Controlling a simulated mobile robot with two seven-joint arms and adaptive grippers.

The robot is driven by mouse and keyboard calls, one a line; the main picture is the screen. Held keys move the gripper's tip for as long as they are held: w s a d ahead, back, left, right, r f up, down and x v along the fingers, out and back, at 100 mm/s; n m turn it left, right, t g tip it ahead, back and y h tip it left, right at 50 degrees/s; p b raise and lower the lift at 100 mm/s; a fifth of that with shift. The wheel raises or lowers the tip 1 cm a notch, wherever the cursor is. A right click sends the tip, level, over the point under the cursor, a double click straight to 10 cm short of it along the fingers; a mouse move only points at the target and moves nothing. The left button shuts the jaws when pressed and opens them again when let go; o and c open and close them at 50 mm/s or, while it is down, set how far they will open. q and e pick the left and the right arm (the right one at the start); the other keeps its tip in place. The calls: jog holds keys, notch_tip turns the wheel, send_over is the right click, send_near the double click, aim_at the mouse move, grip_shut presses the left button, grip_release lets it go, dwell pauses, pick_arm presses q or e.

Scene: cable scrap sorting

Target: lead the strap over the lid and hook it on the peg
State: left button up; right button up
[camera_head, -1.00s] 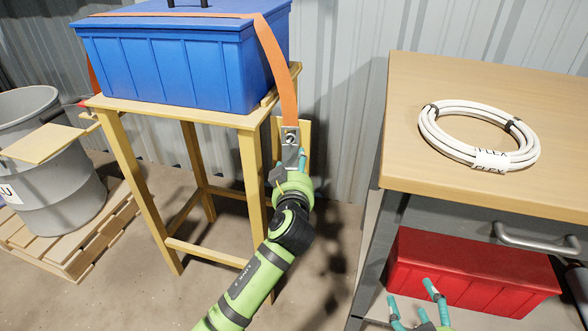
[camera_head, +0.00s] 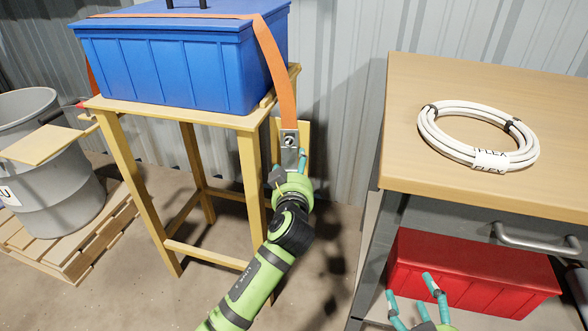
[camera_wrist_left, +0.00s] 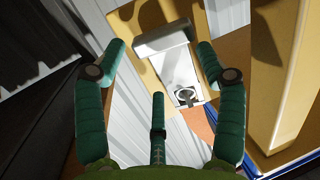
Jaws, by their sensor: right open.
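The orange strap (camera_head: 277,66) runs across the lid (camera_head: 165,22) of the blue box and down past its right side. Its metal end plate (camera_head: 289,141) hangs in front of a wooden board (camera_head: 304,145) at the table's side. In the left wrist view the plate (camera_wrist_left: 178,70) has a hole with a round, shiny piece in it, perhaps the peg; I cannot tell if it is seated. My left gripper (camera_head: 289,165) is just below the plate, its fingers spread around the lower end in the wrist view (camera_wrist_left: 160,55). My right gripper (camera_head: 412,295) is open and empty at lower right.
The blue box stands on a wooden table (camera_head: 180,108). At right is a workbench (camera_head: 480,75) with a white cable coil (camera_head: 478,135) and a red bin (camera_head: 465,275) below. A grey drum (camera_head: 50,205) stands on a pallet at left. Floor between table and workbench is free.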

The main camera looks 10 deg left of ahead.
dwell(0.3)
